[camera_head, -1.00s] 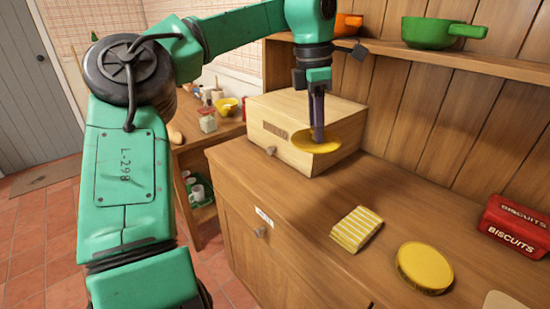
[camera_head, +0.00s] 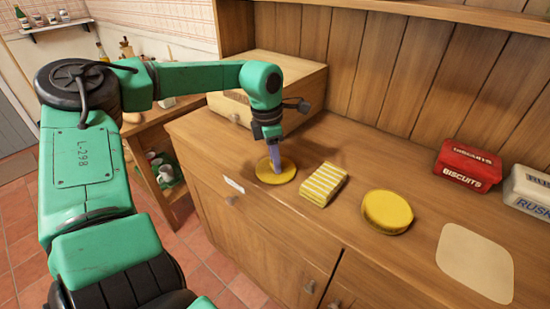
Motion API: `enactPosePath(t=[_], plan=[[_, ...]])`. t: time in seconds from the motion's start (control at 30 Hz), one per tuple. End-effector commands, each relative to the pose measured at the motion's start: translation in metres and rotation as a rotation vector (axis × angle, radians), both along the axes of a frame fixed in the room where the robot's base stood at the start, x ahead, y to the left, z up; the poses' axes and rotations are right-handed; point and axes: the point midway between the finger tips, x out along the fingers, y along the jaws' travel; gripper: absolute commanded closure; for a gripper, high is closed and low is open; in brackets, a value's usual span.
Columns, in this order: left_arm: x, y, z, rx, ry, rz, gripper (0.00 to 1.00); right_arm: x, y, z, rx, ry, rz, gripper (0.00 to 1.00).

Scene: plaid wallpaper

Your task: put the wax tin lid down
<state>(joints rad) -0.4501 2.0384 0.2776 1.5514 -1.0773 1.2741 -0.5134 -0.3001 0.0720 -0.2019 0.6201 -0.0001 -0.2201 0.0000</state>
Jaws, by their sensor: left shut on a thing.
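The wax tin lid, a flat yellow disc (camera_head: 287,176), is at the left of the wooden counter, low and roughly level. My left gripper (camera_head: 275,164) points down and is shut on it. I cannot tell whether the lid touches the counter top. A round yellow tin (camera_head: 388,212) stands on the counter to the right, apart from the lid. My right gripper is not in view.
A yellow-and-white striped block (camera_head: 323,184) lies just right of the lid. A wooden box (camera_head: 228,106) stands behind. A red biscuit tin (camera_head: 467,166), a white rusk tin (camera_head: 529,190) and a pale flat mat (camera_head: 475,264) are at the right.

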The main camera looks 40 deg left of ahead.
Motion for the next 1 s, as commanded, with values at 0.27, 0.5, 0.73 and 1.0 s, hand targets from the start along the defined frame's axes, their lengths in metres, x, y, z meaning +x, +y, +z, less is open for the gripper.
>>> enactPosePath(t=[0.27,0.5,0.73,1.0], plan=[[0.0,0.0,-0.003,0.001,-0.001,0.0,0.61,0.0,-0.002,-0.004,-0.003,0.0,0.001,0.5],[0.0,0.0,-0.001,0.001,-0.001,0.0,0.35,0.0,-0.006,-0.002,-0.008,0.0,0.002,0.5],[0.001,0.0,0.007,0.001,-0.004,0.0,0.35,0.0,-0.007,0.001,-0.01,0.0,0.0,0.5],[-0.006,0.006,0.074,0.003,-0.007,0.002,0.35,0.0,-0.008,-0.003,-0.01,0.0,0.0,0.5]])
